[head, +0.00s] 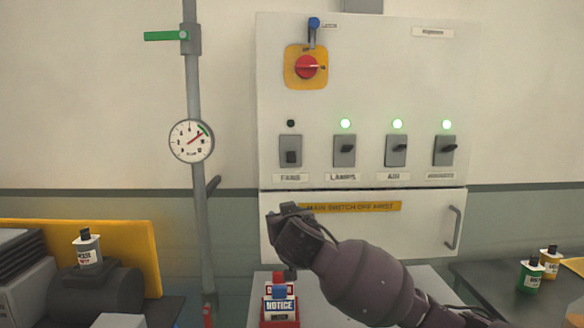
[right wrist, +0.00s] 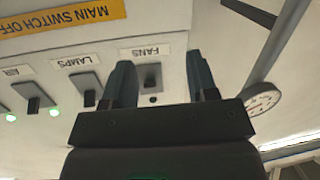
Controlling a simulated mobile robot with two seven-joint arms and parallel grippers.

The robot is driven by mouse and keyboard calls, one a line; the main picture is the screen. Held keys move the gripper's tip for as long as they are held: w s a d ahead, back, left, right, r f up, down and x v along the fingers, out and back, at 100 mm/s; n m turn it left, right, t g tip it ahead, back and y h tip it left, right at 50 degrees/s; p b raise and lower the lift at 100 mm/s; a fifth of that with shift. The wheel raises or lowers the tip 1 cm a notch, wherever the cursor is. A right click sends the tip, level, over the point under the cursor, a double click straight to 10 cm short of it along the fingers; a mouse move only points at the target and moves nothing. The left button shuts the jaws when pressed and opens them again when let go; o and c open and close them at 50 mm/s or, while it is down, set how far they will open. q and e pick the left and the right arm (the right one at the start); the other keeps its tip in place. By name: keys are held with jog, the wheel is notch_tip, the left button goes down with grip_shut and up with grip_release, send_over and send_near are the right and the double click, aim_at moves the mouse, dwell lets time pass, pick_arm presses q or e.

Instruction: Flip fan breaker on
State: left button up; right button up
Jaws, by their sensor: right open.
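The fan breaker (head: 290,151) is a grey switch over the FANS label, leftmost in the row on the white panel. The small lamp above it is dark. My right gripper (head: 288,214) is below the fan breaker in the head view, in front of the panel's lower part. In the right wrist view, which is upside down, my right gripper (right wrist: 162,72) is open and empty. The fan breaker (right wrist: 151,76) shows between its two fingers, apart from them. My left gripper is out of view.
The lamps breaker (head: 344,151), air breaker (head: 396,151) and another breaker (head: 444,151) have green lights. A pipe with a gauge (head: 191,141) stands left.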

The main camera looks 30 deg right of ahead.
aim_at(291, 162)
notch_tip(291, 162, up, 11)
jog(key=d+m+h, duration=0.2)
jog(key=m+h, duration=0.1)
jog(key=p+x, duration=0.2)
jog(key=x, duration=0.7)
jog(key=shift+a+r, duration=0.1)
jog(key=shift+a, duration=0.05)
jog(key=shift+w+d+p, duration=0.3)
jog(key=shift+w, duration=0.25)
jog(key=c, duration=0.9)
